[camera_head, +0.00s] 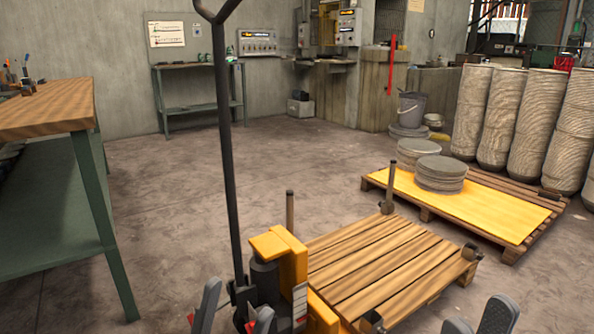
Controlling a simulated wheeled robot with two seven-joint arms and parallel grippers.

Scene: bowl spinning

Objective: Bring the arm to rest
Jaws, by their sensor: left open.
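My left gripper (236,312) shows at the bottom edge, left of the middle. Its two dark grey fingers with red and white parts stand apart, and nothing shows between them. It appears in front of the base of a yellow-and-black pallet jack; I cannot tell whether they touch. My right gripper (479,318) shows at the bottom edge on the right. Its grey fingers are also apart, with nothing seen between them. Most of both arms is outside the view.
The pallet jack (292,262) has a tall dark handle (227,150). A wooden pallet (375,262) lies beside it. Another pallet (480,209) carries round grey stacks (440,172). A workbench (50,108) stands left. Tall ribbed cylinders (513,118) stand right. The middle-left floor is clear.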

